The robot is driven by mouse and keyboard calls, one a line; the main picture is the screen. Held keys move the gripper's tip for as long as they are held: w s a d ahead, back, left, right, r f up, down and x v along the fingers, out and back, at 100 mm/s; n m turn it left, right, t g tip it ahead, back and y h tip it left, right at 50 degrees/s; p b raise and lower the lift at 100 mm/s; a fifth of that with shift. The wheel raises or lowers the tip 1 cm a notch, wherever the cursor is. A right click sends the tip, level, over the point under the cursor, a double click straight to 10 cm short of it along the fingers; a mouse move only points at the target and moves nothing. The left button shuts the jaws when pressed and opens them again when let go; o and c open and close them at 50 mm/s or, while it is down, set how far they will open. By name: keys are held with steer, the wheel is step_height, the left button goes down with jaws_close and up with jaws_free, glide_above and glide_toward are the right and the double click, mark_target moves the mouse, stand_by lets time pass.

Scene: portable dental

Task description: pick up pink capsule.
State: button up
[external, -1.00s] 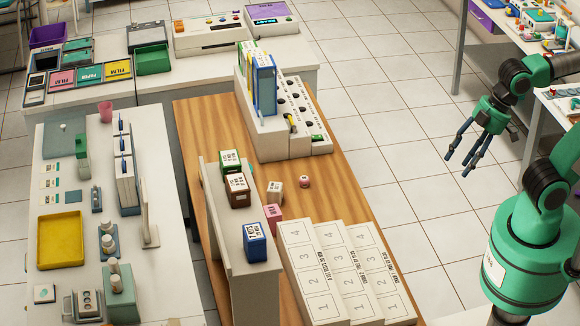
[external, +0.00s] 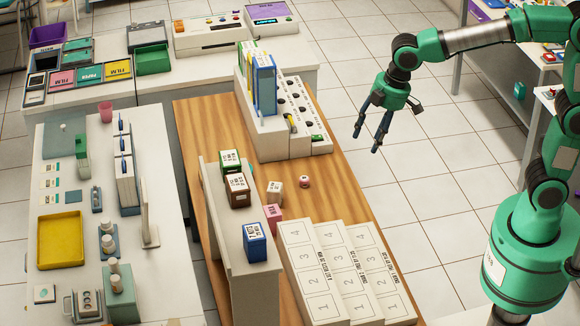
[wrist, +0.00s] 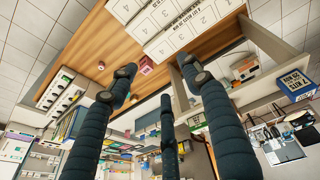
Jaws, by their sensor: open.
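A small rounded pink piece with a pale band (external: 304,181), the likely pink capsule, sits on the wooden table (external: 345,195). My gripper (external: 368,142) is open and empty. It hangs in the air above and to the right of the pink piece, fingers pointing down, apart from everything.
A white cube (external: 275,190) stands left of the pink piece. The shelf (external: 222,205) carries several small boxes. White numbered trays (external: 315,270) lie in front, and a white rack (external: 285,135) with upright books stands behind. The right strip of the table is clear.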

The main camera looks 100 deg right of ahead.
steer(key=w+d+f, duration=0.3)
steer(key=d, duration=0.3)
steer(key=w+d+f, duration=0.3)
steer(key=w+d, duration=0.1)
steer(key=d, duration=0.2)
steer(key=g+y, duration=0.1)
steer(key=g, duration=0.2)
glide_above(304, 178)
step_height(304, 178, down, 28)
steer(key=shift+s+d+f+n+p, duration=0.1)
steer(key=shift+s+d+n+p, duration=0.1)
steer(key=shift+d+n+p, duration=0.15)
steer(key=shift+f, duration=0.15)
step_height(304, 178, down, 8)
steer(key=shift+f+b, duration=0.1)
steer(key=shift+b, duration=0.3)
steer(key=shift+f, duration=0.15)
steer(key=shift+w+a+f+b, duration=0.1)
steer(key=shift+a+f+b, duration=0.1)
steer(key=shift+f, duration=1.05)
steer(key=shift+w+a+f+b, duration=0.1)
steer(key=shift+a+f+b, duration=0.1)
steer(key=shift+f, duration=1.05)
